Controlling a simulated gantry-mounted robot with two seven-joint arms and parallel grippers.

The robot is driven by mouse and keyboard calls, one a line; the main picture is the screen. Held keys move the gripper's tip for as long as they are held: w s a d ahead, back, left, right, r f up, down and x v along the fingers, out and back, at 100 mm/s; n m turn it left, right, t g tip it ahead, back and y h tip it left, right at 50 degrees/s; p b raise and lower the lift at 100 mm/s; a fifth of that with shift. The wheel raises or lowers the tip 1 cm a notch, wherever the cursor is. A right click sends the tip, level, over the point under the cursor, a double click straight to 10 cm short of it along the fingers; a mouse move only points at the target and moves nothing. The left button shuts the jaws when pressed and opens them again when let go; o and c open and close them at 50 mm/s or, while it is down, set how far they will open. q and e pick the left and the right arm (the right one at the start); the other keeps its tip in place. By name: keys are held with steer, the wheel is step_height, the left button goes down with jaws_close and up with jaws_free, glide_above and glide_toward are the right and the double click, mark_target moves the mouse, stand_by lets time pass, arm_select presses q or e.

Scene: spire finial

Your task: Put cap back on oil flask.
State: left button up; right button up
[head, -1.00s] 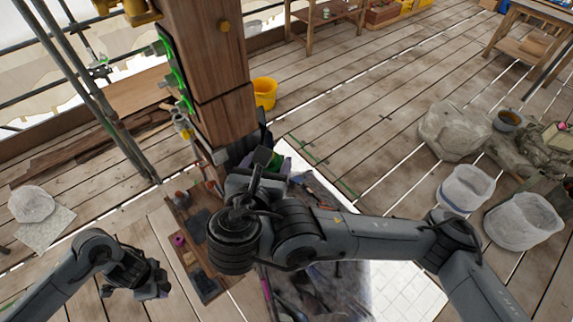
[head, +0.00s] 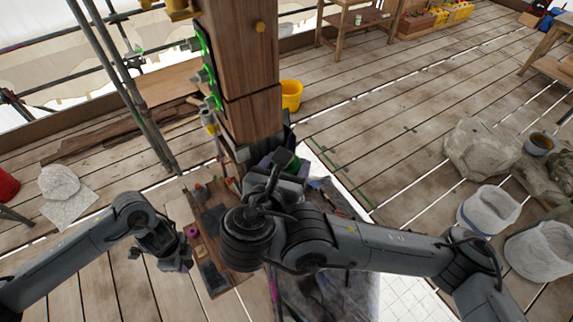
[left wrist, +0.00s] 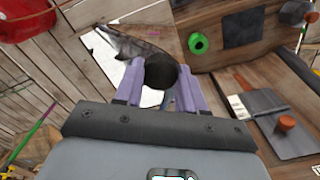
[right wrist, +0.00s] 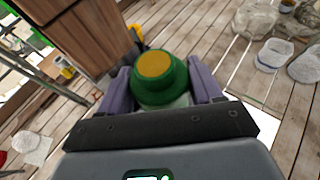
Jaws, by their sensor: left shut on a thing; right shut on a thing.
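The oil flask (right wrist: 160,88) is held in my right gripper (right wrist: 165,88). In the right wrist view its green shoulder and yellow-orange round top show between the purple fingers. In the head view only a green bit of the flask (head: 294,164) shows beside my right gripper (head: 280,162), near the wooden post. My left gripper (left wrist: 155,85) is shut on a dark round piece, which looks like the cap (left wrist: 161,72). In the head view my left gripper (head: 184,262) is at the left edge of the tool board, well apart from the flask; the cap is not clear there.
The wooden post (head: 240,60) stands just behind the right gripper. A board with tools (head: 222,270) lies between the grippers, with a green tape roll (left wrist: 199,43) on it. A yellow bucket (head: 291,95) stands behind the post. Stones and pale sacks (head: 488,210) are at right.

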arm_select(q)
steer(key=w+d+r+m, duration=0.55)
steer(key=d+r, duration=0.25)
steer(key=r, duration=0.4)
steer(key=w+d+r+m, duration=0.5)
steer(key=w+d+r, duration=0.3)
steer(key=r, duration=0.4)
steer(key=d+r+m, duration=0.3)
steer(key=d+r, duration=0.1)
steer(key=r, duration=0.3)
steer(key=d+r+m, duration=0.3)
steer(key=r, duration=0.5)
steer(key=shift+m, duration=0.95)
steer(key=s+d, duration=0.1)
steer(key=d, duration=0.1)
steer(key=s+d+r, duration=0.1)
steer(key=d, duration=0.1)
steer(key=s+d, duration=0.2)
steer(key=shift+d+r, duration=0.25)
steer(key=shift+r, duration=0.15)
steer(key=shift+s+d+r, duration=0.15)
steer(key=shift+s+r, duration=0.05)
steer(key=shift+s, duration=0.05)
steer(key=shift+a+r+n, duration=0.15)
steer(key=shift+r+n, duration=0.2)
steer(key=shift+r, duration=0.5)
steer(key=shift+a+r+n, duration=0.15)
steer(key=shift+r+n, duration=0.2)
steer(key=shift+r, duration=0.5)
steer(key=shift+w, duration=0.1)
